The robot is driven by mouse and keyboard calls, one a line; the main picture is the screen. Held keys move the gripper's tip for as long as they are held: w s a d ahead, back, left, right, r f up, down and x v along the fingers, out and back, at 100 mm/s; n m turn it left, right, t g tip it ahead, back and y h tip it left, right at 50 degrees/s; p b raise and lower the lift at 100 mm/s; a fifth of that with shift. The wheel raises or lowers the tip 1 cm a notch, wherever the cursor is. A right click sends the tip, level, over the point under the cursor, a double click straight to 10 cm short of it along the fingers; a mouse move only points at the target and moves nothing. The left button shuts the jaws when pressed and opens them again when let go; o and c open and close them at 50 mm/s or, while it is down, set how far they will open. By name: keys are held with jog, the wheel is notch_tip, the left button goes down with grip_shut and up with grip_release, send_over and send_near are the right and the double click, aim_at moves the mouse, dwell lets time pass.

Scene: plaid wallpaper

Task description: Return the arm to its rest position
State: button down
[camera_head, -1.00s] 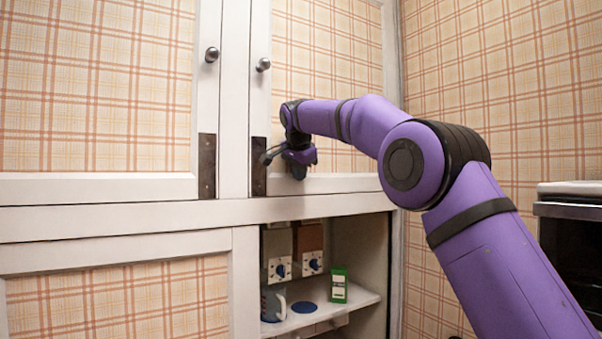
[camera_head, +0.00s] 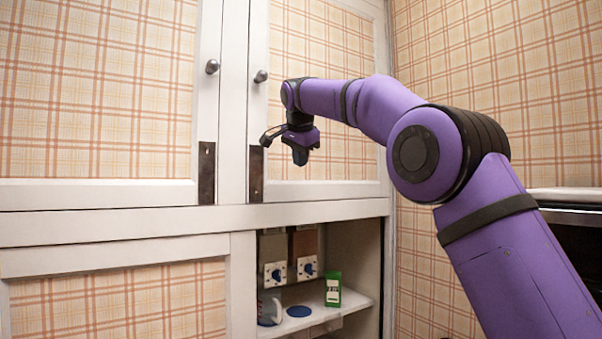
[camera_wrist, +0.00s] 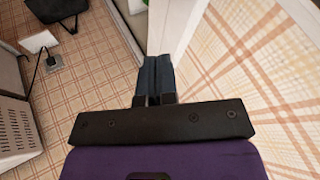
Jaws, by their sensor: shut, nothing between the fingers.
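My purple arm reaches in from the lower right of the head view and bends at a large round joint. My gripper (camera_head: 301,157) hangs at its end, pointing down, in front of the right upper cabinet door (camera_head: 335,165). The gripper's dark fingers show in the wrist view (camera_wrist: 156,75) pressed together, with nothing between them. Nothing is held. Whether the gripper touches the door cannot be told from these views.
An open cubby below holds a green box (camera_head: 333,290), a blue disc (camera_head: 299,311) and a mug (camera_head: 268,308). Two round knobs (camera_head: 212,67) (camera_head: 261,76) stick out from the upper doors. A white-topped appliance (camera_head: 570,196) stands at right. The wrist view shows plaid floor below.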

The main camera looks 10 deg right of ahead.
jog(key=s+d+f+n, duration=0.2)
jog(key=s+d, duration=0.1)
jog(key=s, duration=0.5)
jog(key=s+d+f+n+g+y, duration=0.15)
jog(key=s+d, duration=0.25)
jog(key=s, duration=0.4)
jog(key=s+d+f+n+t+h, duration=0.1)
jog(key=s+d+n, duration=0.2)
jog(key=s, duration=0.6)
jog(key=s+d+f+n, duration=0.1)
jog(key=s+f+n, duration=0.1)
jog(key=s+f, duration=0.9)
jog(key=s+d+f+n+g+y, duration=0.1)
jog(key=s+d+f+n, duration=0.1)
jog(key=s+f, duration=1)
jog(key=shift+s+d+n, duration=0.15)
jog(key=shift+s+n, duration=0.35)
jog(key=shift+n, duration=0.05)
